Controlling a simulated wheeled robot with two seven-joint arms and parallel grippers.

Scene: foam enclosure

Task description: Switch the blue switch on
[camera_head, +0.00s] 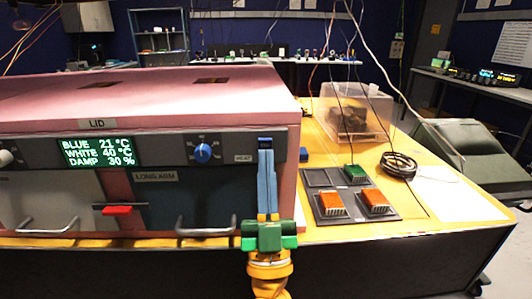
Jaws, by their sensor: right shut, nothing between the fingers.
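The blue switch (265,141) is a small dark blue piece on the grey front panel, right of the HEAT label. Only its upper part shows, and I cannot tell its position. My right gripper (266,154) points up in front of the panel, its light blue fingers closed together with nothing between them. Its fingertips overlap the lower part of the switch in the picture; I cannot tell whether they touch it. My left gripper is out of view.
The panel also holds a blue knob (203,152) and a green-lit display (97,151). Below are metal handles (206,229) and a red latch (117,210). To the right, a dark tray (334,217) with orange and green blocks, a cable coil (398,165) and a clear box (352,112) occupy the yellow table.

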